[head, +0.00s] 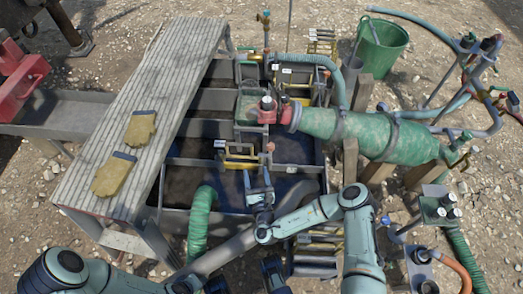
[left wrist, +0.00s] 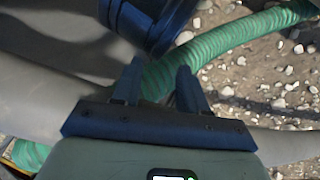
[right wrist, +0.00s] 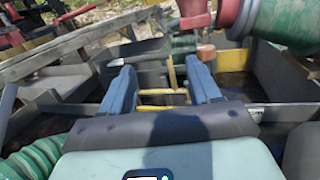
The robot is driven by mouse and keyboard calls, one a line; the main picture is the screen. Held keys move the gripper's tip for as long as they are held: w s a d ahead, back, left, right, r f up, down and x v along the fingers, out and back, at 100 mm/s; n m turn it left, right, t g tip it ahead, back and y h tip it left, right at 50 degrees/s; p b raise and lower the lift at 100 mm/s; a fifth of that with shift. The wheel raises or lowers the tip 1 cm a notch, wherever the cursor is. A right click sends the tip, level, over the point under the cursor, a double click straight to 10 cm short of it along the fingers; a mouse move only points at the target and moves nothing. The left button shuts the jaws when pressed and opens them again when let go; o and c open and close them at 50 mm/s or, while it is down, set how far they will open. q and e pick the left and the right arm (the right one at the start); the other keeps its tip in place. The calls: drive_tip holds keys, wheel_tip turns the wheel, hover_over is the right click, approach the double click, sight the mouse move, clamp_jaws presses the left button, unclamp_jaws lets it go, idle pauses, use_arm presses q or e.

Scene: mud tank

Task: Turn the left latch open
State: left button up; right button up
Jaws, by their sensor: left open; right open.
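My right gripper (head: 258,174) is over the tank's middle cross wall, in front of a yellow frame (head: 240,163). In the right wrist view the right gripper (right wrist: 160,72) is open and empty. The yellow frame's bars (right wrist: 163,91) show between and beyond its fingers, apparently apart from them. A reddish-brown knob (right wrist: 206,52) stands just beyond the right fingertip. I cannot tell which part is the left latch. My left gripper (left wrist: 158,75) is open and empty beside a ribbed green hose (left wrist: 228,42), low over the near end of the tank.
The open mud tank (head: 176,180) has several compartments with dark mud. A grated walkway (head: 150,90) with yellow gloves (head: 140,128) lies along its left side. A large green pump body (head: 350,130) with a red fitting overhangs the right side. A green bucket (head: 382,45) stands behind.

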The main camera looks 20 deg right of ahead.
sight(271, 150)
drive_tip(key=w+d+f+h+b, duration=0.1)
drive_tip(key=w+d, duration=0.1)
drive_tip(key=d, duration=0.1)
drive_tip(key=w+d+f+m+g+h+b, duration=0.1)
drive_tip(key=w+d, duration=0.1)
drive_tip(key=w+d+f+m+g+h+b, duration=0.1)
drive_tip(key=w+d, duration=0.2)
drive_tip(key=shift+d+h+b, duration=0.3)
drive_tip(key=shift+d+h, duration=0.05)
drive_tip(key=shift+h, duration=0.05)
drive_tip(key=b+x, duration=0.1)
drive_tip(key=x, duration=0.2)
drive_tip(key=shift+w+d+r, duration=0.1)
drive_tip(key=shift+w, duration=0.25)
use_arm(q)
wheel_tip(271, 150, down, 8)
drive_tip(key=s+a, duration=0.1)
drive_tip(key=a, duration=0.1)
drive_tip(key=shift+s+a+n+g+y+b, duration=0.2)
drive_tip(key=shift+a+n+g+y+b, duration=0.1)
drive_tip(key=shift+a+g+y+b, duration=0.1)
use_arm(e)
drive_tip(key=shift+w+d+r, duration=0.1)
drive_tip(key=shift+w+d, duration=0.15)
drive_tip(key=shift+w, duration=0.35)
